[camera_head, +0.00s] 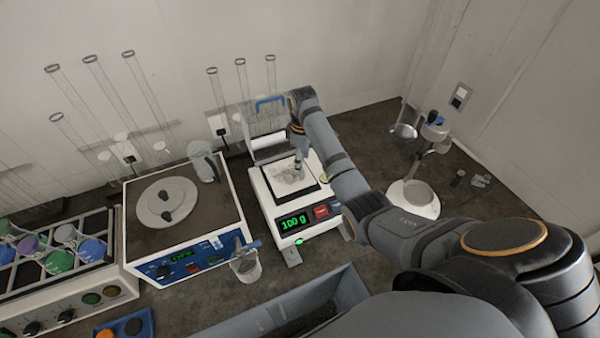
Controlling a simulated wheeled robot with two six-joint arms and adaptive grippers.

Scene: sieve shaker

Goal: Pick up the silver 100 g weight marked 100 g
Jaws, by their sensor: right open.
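The balance (286,231) stands on the bench in the middle, and its green display reads 100 g. My right arm reaches in from the lower right over its right side. My right gripper (298,167) is open and points down over the weighing pan (281,187). Something small and greyish shows on the pan just under the fingertips. It may be the silver weight, but no marking on it is readable and the gripper partly covers it. I cannot tell whether the fingers touch it. My left gripper is not in view.
Left of the balance is a blue-fronted machine (178,251) with a round plate, and a glass beaker (246,266) by its corner. A grey bin (345,287) stands in front. A stand with a round white base (413,199) and small items (481,181) are at the right.

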